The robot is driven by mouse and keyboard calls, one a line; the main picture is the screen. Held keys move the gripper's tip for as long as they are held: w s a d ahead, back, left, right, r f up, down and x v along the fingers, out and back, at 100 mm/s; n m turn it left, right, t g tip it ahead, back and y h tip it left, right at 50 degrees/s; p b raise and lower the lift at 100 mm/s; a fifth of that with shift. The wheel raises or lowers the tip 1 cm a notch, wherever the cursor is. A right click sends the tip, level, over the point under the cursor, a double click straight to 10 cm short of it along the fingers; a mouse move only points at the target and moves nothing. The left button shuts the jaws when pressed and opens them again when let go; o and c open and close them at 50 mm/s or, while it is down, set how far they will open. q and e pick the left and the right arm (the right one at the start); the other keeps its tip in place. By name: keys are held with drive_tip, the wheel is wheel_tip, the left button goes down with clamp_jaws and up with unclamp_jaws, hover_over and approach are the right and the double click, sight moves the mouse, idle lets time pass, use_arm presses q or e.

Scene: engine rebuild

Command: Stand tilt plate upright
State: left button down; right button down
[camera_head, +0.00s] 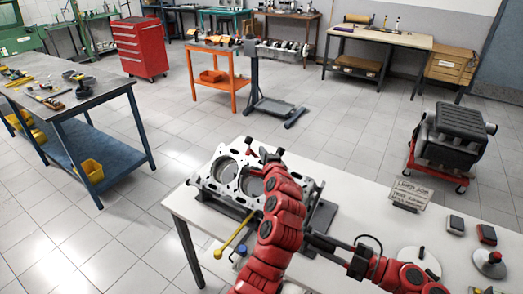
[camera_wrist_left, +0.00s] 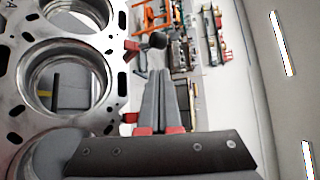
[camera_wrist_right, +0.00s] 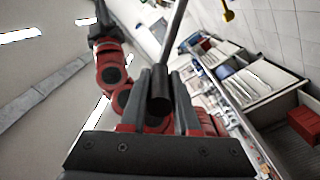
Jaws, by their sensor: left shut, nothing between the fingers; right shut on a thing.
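A silver engine block (camera_head: 226,172) with large round bores lies on the white table, bores facing up; it fills the left of the left wrist view (camera_wrist_left: 22,95). A grey flat plate (camera_head: 321,216) shows beside it; I cannot tell whether this is the tilt plate. My left gripper (camera_head: 266,154) is shut and empty at the block's far side, partly hidden by my red arm. A dark round knob (camera_wrist_left: 157,40) is just beyond its fingertips. My right gripper (camera_wrist_right: 160,88) is shut on the black grip of a silver rod (camera_wrist_right: 175,30). The rod's far end is out of that view.
On the white table (camera_head: 455,262) are a yellow-headed tool (camera_head: 232,240) in front of the block, a sign (camera_head: 410,193), and small dark and red items at the right. A black engine on a red dolly (camera_head: 450,138) stands beyond.

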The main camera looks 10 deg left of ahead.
use_arm(q)
drive_tip(key=x, duration=0.8)
drive_tip(key=shift+w+a, duration=0.15)
drive_tip(key=shift+w, duration=0.15)
drive_tip(key=shift+s+a, duration=0.15)
drive_tip(key=shift+s, duration=0.35)
drive_tip(key=shift+s+a+r+t, duration=0.15)
drive_tip(key=shift+s+r+t, duration=0.05)
drive_tip(key=shift+r+t, duration=0.1)
use_arm(e)
drive_tip(key=shift+d, duration=0.1)
drive_tip(key=c, duration=0.7)
unclamp_jaws()
drive_tip(key=shift+d, duration=0.1)
drive_tip(key=shift+o, duration=0.2)
